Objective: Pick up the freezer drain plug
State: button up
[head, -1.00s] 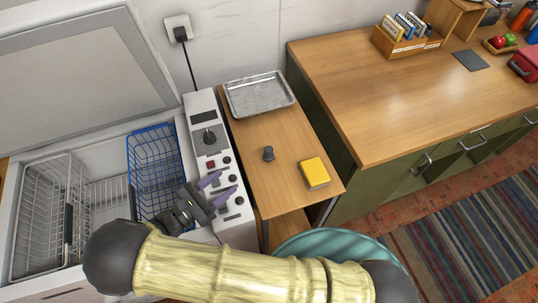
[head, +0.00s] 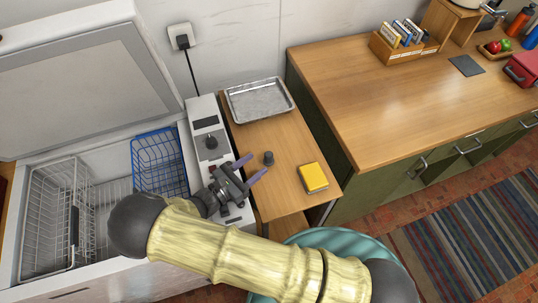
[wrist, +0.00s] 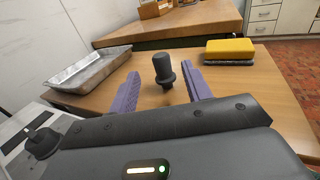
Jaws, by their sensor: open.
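The freezer drain plug, a small dark grey stopper with a wider collar, stands upright on the small wooden table (head: 290,135). The plug (head: 268,158) shows near the table's left side in the head view. In the wrist view the plug (wrist: 163,70) lies ahead, between the lines of my two purple fingers. My gripper (head: 253,168) is open and empty, its fingertips just short of the plug, at the table's left edge. In the wrist view my gripper (wrist: 160,88) has its fingers spread wide on either side of the plug, touching nothing that I can see.
A metal tray (head: 259,99) lies behind the plug, and a yellow sponge (head: 313,177) lies to its right. The open freezer with a blue basket (head: 159,163) and a white control panel (head: 208,140) is on the left. A teal tub (head: 330,240) stands below.

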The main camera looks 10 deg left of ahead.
aim_at(269, 154)
jog(key=shift+w+d, duration=0.4)
jog(key=shift+w, duration=0.15)
jog(key=shift+w+d+r+p, duration=0.2)
jog(key=shift+w+d+p, duration=0.2)
jog(key=shift+p, duration=0.1)
jog(key=p+x, duration=0.1)
jog(key=x, duration=0.2)
jog(key=shift+w+d+p, duration=0.15)
jog(key=shift+w+p, duration=0.1)
jog(key=shift+p, duration=0.1)
jog(key=shift+w+d, duration=0.15)
jog(key=shift+w, duration=0.1)
